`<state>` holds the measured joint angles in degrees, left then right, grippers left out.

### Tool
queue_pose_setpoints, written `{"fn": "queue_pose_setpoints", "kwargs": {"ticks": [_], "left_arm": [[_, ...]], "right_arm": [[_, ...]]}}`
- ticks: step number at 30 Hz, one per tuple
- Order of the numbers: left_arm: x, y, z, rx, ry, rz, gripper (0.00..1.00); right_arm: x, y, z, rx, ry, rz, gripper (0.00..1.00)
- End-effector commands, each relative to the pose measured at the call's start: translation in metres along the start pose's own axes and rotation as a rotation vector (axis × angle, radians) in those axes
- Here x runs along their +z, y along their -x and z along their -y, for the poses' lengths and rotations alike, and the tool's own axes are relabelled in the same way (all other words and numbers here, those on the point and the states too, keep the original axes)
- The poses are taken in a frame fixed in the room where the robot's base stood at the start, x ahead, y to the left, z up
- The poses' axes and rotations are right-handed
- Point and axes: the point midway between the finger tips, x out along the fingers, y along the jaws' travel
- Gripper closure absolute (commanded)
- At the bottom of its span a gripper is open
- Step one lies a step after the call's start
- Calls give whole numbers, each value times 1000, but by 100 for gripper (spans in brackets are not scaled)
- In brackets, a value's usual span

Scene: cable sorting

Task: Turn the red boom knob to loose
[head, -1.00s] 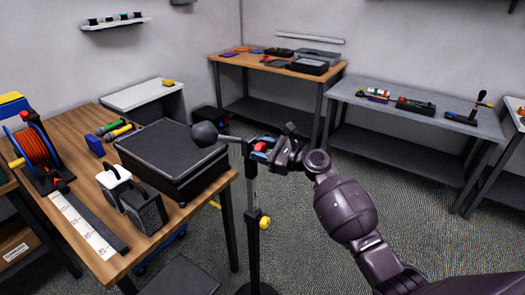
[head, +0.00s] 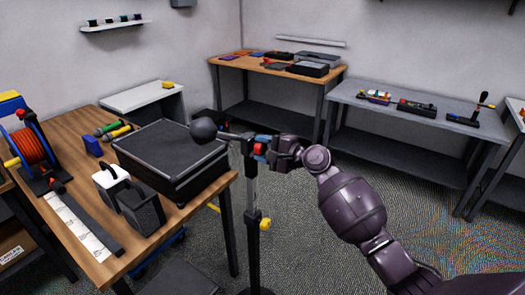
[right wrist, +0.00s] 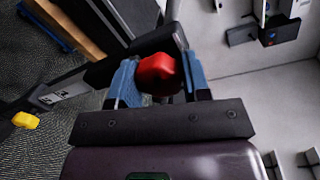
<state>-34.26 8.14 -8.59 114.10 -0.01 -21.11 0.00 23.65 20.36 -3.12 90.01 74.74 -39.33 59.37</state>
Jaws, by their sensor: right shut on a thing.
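The red boom knob (right wrist: 158,74) sits at the top of a dark upright stand (head: 251,205), where a boom with a dark ball (head: 204,130) at its left end crosses it. My right gripper (head: 262,148) is at the knob. In the right wrist view its two blue fingers (right wrist: 157,80) are shut on the knob, one on each side. The knob also shows as a small red patch in the head view (head: 259,149). My left gripper is not in view.
A wooden table (head: 140,255) on the left holds a black case (head: 170,155), a red cable reel (head: 32,148) and a ruler-like strip. A yellow knob (head: 265,224) sits lower on the stand. Benches stand along the back; floor to the right is clear.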

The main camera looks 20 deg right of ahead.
Motion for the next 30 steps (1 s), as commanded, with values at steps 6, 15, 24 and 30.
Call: {"fn": "queue_pose_setpoints", "kwargs": {"ticks": [6, 15, 24, 30], "left_arm": [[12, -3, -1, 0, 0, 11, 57], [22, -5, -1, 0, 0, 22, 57], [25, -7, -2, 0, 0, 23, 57], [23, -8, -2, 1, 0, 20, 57]], "right_arm": [[0, 0, 0, 0, 190, -17, 80], [1, 0, 1, 2, 375, -37, 80], [1, 0, 2, 2, 456, -45, 80], [1, 0, 2, 2, 467, -47, 80]]}}
